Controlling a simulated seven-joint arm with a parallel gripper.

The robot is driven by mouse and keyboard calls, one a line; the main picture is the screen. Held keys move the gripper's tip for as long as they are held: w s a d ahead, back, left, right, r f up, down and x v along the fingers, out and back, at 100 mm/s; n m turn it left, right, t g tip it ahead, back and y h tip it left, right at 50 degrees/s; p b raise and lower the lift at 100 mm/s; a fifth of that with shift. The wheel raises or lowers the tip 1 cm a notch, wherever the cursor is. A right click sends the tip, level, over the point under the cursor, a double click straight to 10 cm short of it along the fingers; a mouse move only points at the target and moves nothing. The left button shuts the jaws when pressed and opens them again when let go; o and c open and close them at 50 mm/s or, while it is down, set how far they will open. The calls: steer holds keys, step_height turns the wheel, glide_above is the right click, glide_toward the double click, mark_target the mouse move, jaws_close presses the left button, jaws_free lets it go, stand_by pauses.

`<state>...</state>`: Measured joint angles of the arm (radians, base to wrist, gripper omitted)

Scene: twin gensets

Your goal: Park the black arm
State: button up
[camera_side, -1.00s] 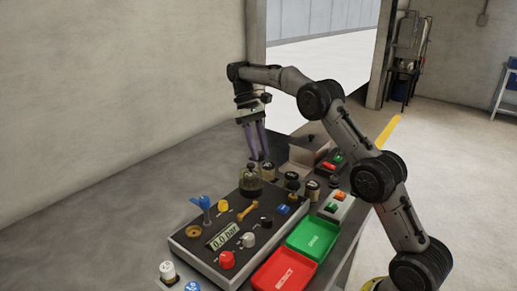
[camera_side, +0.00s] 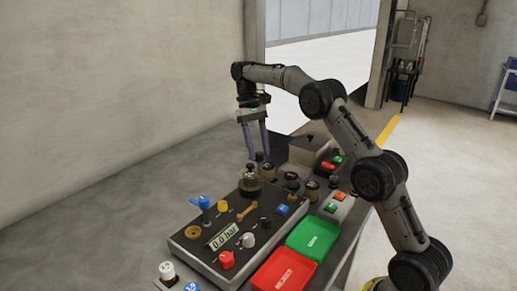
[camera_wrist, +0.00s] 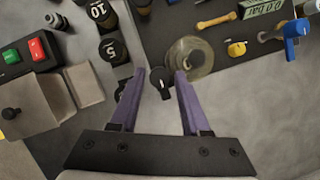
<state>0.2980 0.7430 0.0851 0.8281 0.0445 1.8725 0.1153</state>
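My gripper (camera_side: 257,150) points down over the back of the panel, beside the clear jar (camera_side: 250,186). In the wrist view its two purple fingers (camera_wrist: 161,75) are spread apart with a gap between them. A small black knob (camera_wrist: 160,83) shows in that gap; whether the fingers touch it I cannot tell. It also shows between the fingertips in the side view (camera_side: 259,157). The jar (camera_wrist: 190,57) is just past the right finger. I cannot single out a separate black arm with certainty; the large grey and black arm is mine.
Black cylinders marked 10 (camera_wrist: 100,13) and 5 (camera_wrist: 112,50) stand close to the left finger. A grey block (camera_wrist: 30,110) with a black knob is further left. The panel (camera_side: 205,255) carries several knobs. A red tray (camera_side: 284,271) and green tray (camera_side: 313,238) sit beside it.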

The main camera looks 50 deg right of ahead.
mark_target(262, 155)
steer(key=shift+o, duration=0.9)
steer(key=shift+r, duration=0.1)
steer(key=shift+r, duration=0.35)
step_height(262, 155, up, 2)
steer(key=shift+r, duration=0.15)
steer(key=s+a+r, duration=0.4)
steer(key=s+r, duration=0.5)
steer(key=s, duration=0.4)
steer(key=shift+s+r, duration=0.25)
steer(key=shift+r, duration=0.15)
